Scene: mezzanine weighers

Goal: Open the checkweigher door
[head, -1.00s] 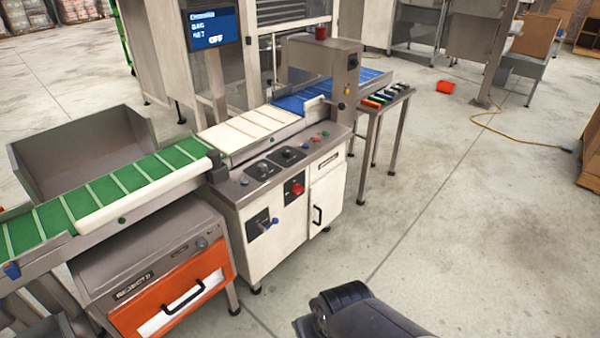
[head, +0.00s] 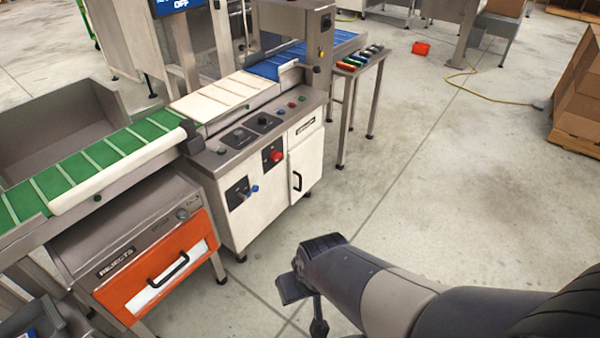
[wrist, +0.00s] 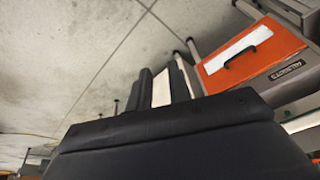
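The checkweigher (head: 240,170) is a white and grey cabinet in the middle of the head view. Its door (head: 306,160) is a white panel at the right end of the front, with an upright black handle (head: 297,181); it looks closed. My gripper (head: 304,304) is in front of the cabinet and lower in the picture, well apart from the handle. Its dark fingers look spread with nothing between them. In the wrist view a white strip, seemingly the cabinet front, shows between the fingers (wrist: 161,88); the handle cannot be made out there.
An orange rejects drawer (head: 155,265) with a black handle stands left of the cabinet, also in the wrist view (wrist: 255,55). A red switch and a blue-tipped lever sit on the cabinet front. A small side table (head: 360,68) stands behind right.

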